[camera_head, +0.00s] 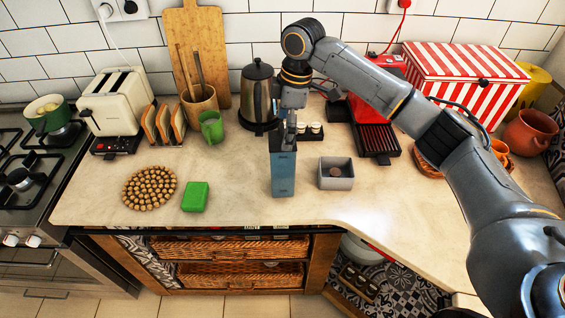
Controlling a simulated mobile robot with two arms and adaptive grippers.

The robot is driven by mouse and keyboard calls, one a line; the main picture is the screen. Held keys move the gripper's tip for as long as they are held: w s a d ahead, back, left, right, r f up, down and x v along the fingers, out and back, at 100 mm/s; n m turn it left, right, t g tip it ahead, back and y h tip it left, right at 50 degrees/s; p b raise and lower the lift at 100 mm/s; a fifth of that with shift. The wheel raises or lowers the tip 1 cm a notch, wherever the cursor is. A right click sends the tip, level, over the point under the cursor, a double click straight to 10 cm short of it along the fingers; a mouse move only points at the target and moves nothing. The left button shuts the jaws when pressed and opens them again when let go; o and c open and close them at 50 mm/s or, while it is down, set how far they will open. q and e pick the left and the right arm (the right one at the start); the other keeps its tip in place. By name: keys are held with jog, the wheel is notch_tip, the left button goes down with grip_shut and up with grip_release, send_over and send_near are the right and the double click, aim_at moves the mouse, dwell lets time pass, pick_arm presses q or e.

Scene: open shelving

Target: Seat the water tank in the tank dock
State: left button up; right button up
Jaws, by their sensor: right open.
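The water tank, a tall blue-grey box (283,176), stands upright near the front edge of the counter. My right gripper (283,143) points down at its top from above. Its fingers overlap the tank's upper end and the jaws are open; whether they touch the tank I cannot tell. A low grey open-topped square box (337,183), which looks like the tank dock, sits just right of the tank, apart from it. A brownish round patch shows inside it. My left gripper is not in view.
A dark kettle (257,95) and a small black stand with cups (310,130) are behind the tank. A green block (195,196) and a round cork trivet (149,187) lie to the left. A red-and-black grill (378,138) is at right. The counter in front is clear.

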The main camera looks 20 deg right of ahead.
aim_at(282, 161)
notch_tip(282, 161, down, 2)
jog(key=shift+w+f+p, duration=0.1)
jog(key=shift+p, duration=0.6)
jog(key=f, duration=0.3)
jog(key=shift+w+a+f+p, duration=0.1)
jog(key=shift+a+f+p, duration=0.2)
jog(key=shift+p, duration=0.1)
jog(key=c, duration=1.8)
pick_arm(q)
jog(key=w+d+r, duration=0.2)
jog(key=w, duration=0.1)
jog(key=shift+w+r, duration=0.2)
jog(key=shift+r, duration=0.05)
pick_arm(e)
jog(key=shift+r, duration=0.1)
jog(key=shift+c, duration=0.6)
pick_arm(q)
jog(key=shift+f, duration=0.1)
